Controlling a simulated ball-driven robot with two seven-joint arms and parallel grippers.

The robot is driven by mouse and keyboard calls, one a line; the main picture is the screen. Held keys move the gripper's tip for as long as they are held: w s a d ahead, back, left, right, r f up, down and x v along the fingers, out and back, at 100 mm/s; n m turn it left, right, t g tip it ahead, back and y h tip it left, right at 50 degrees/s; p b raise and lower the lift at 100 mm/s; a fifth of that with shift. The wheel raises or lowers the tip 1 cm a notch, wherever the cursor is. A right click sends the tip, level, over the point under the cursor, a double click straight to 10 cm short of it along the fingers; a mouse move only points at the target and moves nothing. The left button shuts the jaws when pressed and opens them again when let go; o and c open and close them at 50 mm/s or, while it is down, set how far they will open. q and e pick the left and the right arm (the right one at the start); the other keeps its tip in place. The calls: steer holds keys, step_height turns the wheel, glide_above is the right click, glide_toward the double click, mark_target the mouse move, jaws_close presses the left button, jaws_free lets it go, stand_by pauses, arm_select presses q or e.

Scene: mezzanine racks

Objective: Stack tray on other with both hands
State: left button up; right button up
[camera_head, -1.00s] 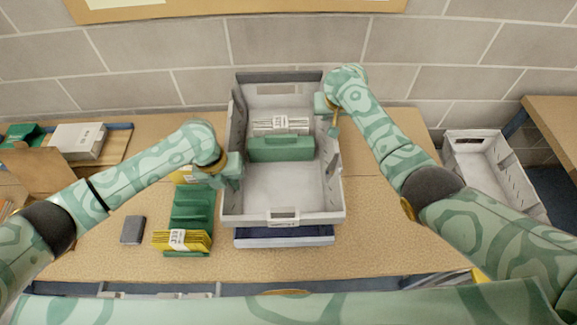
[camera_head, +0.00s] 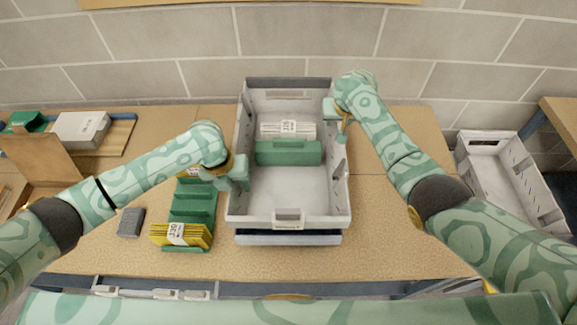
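A grey tray (camera_head: 288,222) with high walls is in the middle of the head view. It holds a white labelled bundle (camera_head: 287,130) and a green block (camera_head: 288,153). Directly beneath it is another tray (camera_head: 287,239), of which only a blue-grey front strip shows. My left gripper (camera_head: 240,172) is at the upper tray's left wall and seems closed on its rim. My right gripper (camera_head: 334,112) is at the right wall towards the back and seems closed on that rim. The fingertips are partly hidden. Whether the trays touch is unclear.
Left of the trays stand a green rack (camera_head: 193,205) with yellow labelled packs (camera_head: 181,234) and a small dark grey box (camera_head: 131,222). A white box (camera_head: 81,128) lies far left. Another grey tray (camera_head: 510,185) is at the right. The right tabletop is mostly clear.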

arm_select(q)
steer(key=shift+r, duration=0.1)
arm_select(e)
steer(key=shift+r, duration=0.15)
steer(key=shift+a, duration=0.1)
steer(key=shift+s+r, duration=0.1)
arm_select(q)
step_height(320, 180, up, 12)
steer(key=a, duration=0.2)
steer(key=shift+s, duration=0.2)
arm_select(e)
steer(key=v, duration=1.1)
steer(key=shift+s+r, duration=0.15)
steer(key=shift+r, duration=0.2)
arm_select(q)
steer(key=shift+a, duration=0.15)
arm_select(e)
steer(key=shift+r, duration=0.1)
